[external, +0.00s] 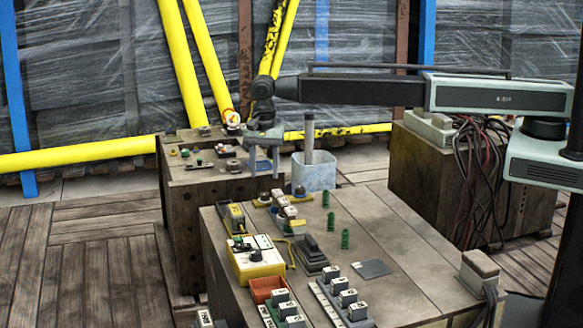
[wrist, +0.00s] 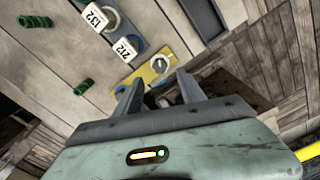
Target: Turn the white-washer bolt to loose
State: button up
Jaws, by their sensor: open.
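My gripper (external: 264,163) hangs over the far left part of the front wooden bench (external: 400,255). It is open and empty, fingers pointing down. In the wrist view a dark bolt head with a pale, whitish ring (wrist: 160,65) sits on a yellow plate (wrist: 149,73), just beyond and roughly between the fingertips (wrist: 160,77). The yellow plate also shows in the external view (external: 262,203), below my gripper, with a small bolt head on it. Which way the bolt is turned is too small to tell.
Several green springs (external: 331,222) stand on the bench to the right. A yellow box (external: 258,262) and rows of tagged blocks (external: 348,300) are nearer the front. A second bench (external: 200,185) is behind left.

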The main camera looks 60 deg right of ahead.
aim_at(264, 194)
notch_tip(264, 194, down, 7)
jog(key=b, duration=0.6)
jog(key=shift+f, duration=0.15)
grip_shut()
